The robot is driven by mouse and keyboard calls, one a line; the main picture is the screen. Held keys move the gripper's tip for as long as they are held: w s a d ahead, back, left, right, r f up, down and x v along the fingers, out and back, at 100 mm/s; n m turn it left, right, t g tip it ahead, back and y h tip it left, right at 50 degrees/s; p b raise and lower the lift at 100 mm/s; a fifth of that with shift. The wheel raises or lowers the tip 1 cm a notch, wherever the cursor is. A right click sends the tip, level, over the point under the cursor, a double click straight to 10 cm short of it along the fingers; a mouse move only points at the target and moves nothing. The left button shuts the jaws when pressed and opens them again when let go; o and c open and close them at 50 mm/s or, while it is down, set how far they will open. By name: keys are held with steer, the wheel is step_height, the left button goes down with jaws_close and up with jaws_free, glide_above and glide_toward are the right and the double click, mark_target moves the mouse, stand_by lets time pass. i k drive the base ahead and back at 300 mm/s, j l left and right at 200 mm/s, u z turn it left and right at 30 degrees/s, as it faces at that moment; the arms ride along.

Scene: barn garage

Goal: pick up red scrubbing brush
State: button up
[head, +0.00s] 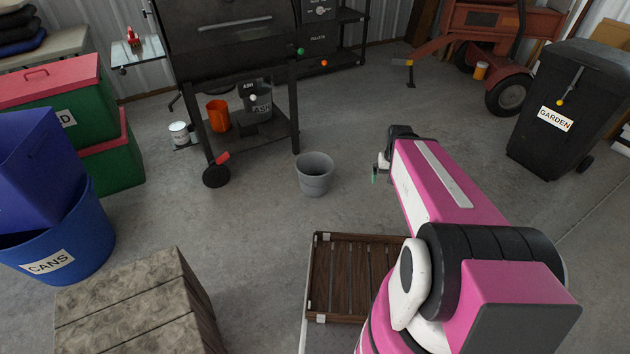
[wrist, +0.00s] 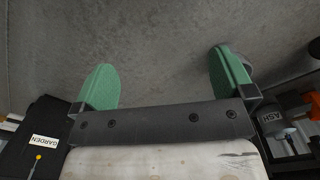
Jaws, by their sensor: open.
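A small red object (head: 132,37) sits on the glass side shelf of the grill in the head view. It may be the red scrubbing brush, but it is too small to be sure. My gripper (head: 376,172) is far to its right and nearer, in the air over the floor. In the wrist view the green fingers of my gripper (wrist: 164,76) are spread wide apart with nothing between them. No brush shows in the wrist view.
The black grill (head: 232,60) stands at the back, with an orange bucket (head: 218,116) and an ash bucket (head: 258,104) on its lower shelf. A grey bucket (head: 315,176) stands on open floor. A slatted wooden table (head: 345,275) is near my arm. The garden bin (head: 560,110) is at right.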

mark_target(133, 37)
steer(key=u, duration=1.6)
